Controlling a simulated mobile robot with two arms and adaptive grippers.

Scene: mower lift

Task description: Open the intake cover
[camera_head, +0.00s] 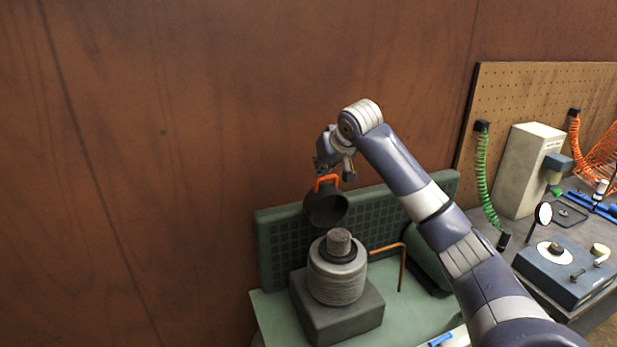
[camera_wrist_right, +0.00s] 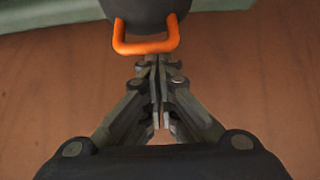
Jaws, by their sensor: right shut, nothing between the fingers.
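The intake cover is a dark round cap (camera_head: 326,207) with an orange handle (camera_head: 325,180). It stands tilted up above the grey ribbed intake body (camera_head: 336,280), whose round grey top (camera_head: 339,242) is exposed. My right gripper (camera_head: 335,164) is at the handle, above the cap. In the right wrist view the fingers (camera_wrist_right: 157,75) are shut and empty, with their tips close to the orange handle (camera_wrist_right: 147,46). Whether they touch it, I cannot tell. The dark cap (camera_wrist_right: 140,10) is cut off at the top of that view. My left gripper is out of view.
The intake stands on a dark block (camera_head: 345,319) on a green surface, with a green grid panel (camera_head: 280,240) behind. A copper-coloured bent pipe (camera_head: 401,268) rises at its right. A cluttered bench with a blue-grey box (camera_head: 560,275) lies further right. The brown wall is close behind.

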